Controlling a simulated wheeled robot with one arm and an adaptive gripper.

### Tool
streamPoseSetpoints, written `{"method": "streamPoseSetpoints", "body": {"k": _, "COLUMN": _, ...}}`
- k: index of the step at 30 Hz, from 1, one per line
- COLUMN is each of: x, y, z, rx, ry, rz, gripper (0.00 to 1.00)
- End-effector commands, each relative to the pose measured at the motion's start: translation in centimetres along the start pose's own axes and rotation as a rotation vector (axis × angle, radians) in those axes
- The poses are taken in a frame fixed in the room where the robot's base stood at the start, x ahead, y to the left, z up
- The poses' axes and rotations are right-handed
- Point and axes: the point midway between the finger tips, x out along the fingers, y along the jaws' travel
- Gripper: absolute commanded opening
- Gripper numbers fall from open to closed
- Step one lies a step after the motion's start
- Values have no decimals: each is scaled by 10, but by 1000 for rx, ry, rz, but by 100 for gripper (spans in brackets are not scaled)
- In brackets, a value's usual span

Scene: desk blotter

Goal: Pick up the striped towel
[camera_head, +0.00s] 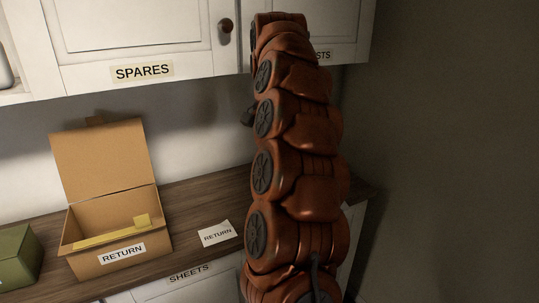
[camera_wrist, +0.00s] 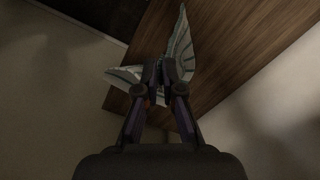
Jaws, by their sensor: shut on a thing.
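In the wrist view, my gripper (camera_wrist: 160,72) is shut on the striped towel (camera_wrist: 181,42). The towel is pale with darker stripes and bunched between the fingertips. One part fans out above the fingers and another spreads to the left. The fingers hide its middle. The brown wooden counter shows behind it; I cannot tell whether the towel still touches the counter. In the head view, neither the towel nor the gripper shows; my orange-brown arm blocks the middle right.
An open cardboard box (camera_head: 112,222) labelled RETURN stands on the wooden counter (camera_head: 190,196), with something yellow inside. A RETURN card (camera_head: 217,233) lies right of it. A green box (camera_head: 18,256) is at the left edge. White cabinets (camera_head: 140,45) hang above, one labelled SPARES.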

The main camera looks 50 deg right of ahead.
Motion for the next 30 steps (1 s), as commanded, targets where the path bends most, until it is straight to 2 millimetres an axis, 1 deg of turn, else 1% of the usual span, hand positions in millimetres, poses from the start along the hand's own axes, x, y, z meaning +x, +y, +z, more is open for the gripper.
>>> {"method": "streamPoseSetpoints", "body": {"k": 1, "x": -16, "y": 0, "z": 0, "rx": 1, "ry": 0, "rz": 0, "gripper": 0}}
{"method": "streamPoseSetpoints", "body": {"k": 3, "x": -27, "y": 0, "z": 0, "rx": 1, "ry": 0, "rz": 0, "gripper": 0}}
{"method": "streamPoseSetpoints", "body": {"k": 9, "x": -52, "y": 0, "z": 0, "rx": 1, "ry": 0, "rz": 1, "gripper": 0}}
{"method": "streamPoseSetpoints", "body": {"k": 12, "x": -62, "y": 0, "z": 0, "rx": 1, "ry": 0, "rz": 1, "gripper": 0}}
{"method": "streamPoseSetpoints", "body": {"k": 17, "x": -65, "y": 0, "z": 0, "rx": 1, "ry": -1, "rz": 0, "gripper": 0}}
{"method": "streamPoseSetpoints", "body": {"k": 20, "x": -72, "y": 0, "z": 0, "rx": 1, "ry": -1, "rz": 0, "gripper": 0}}
{"method": "streamPoseSetpoints", "body": {"k": 30, "x": -116, "y": 0, "z": 0, "rx": 1, "ry": -1, "rz": 0, "gripper": 0}}
